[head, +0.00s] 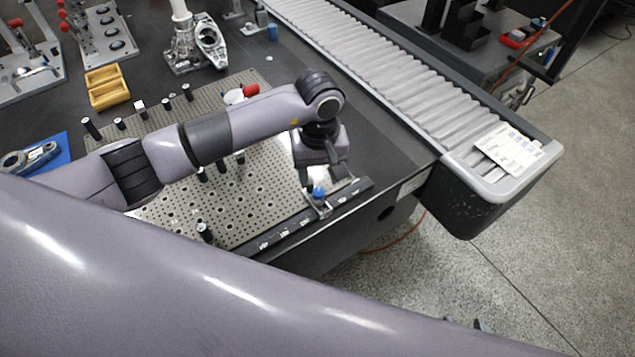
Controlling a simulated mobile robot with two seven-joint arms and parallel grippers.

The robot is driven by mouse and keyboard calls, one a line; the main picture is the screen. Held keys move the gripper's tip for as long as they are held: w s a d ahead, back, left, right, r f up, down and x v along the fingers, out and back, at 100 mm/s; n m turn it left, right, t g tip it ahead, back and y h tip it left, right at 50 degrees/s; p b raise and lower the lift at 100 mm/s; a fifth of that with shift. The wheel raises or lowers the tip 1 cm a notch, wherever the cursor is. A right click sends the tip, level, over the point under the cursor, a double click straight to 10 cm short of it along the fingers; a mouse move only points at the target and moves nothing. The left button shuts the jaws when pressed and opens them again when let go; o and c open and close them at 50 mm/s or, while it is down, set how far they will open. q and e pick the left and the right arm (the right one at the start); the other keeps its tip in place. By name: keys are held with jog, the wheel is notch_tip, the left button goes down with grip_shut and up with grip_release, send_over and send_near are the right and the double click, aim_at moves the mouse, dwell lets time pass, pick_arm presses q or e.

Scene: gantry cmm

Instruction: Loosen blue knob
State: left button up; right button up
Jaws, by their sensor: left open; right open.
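The blue knob (319,193) sits on a small metal clamp at the front edge rail of the perforated fixture plate (262,213). My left gripper (326,182) points down right over the knob. Its fingers are apart, one at the left of the knob and one at the right. I cannot tell whether either finger touches the knob. Only small dark tips of what seems to be my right gripper (463,322) show past my large foreground arm link, at the bottom right. The rest of it is hidden.
Several black posts stand on the plate, with a red-tipped clamp (250,91) at its back. A grey-ribbed conveyor (390,75) runs along the right. A yellow tray (107,88) and metal castings (195,45) stand behind. My foreground link hides the lower left.

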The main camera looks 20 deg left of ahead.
aim_at(319, 191)
pick_arm(q)
jog(key=shift+f, duration=2.1)
grip_shut()
jog(key=shift+a+n+b, duration=0.1)
jog(key=shift+n+b, duration=0.45)
jog(key=shift+n, duration=0.65)
jog(key=shift+n+b, duration=0.45)
jog(key=shift+n, duration=0.75)
grip_release()
jog(key=shift+r, duration=0.1)
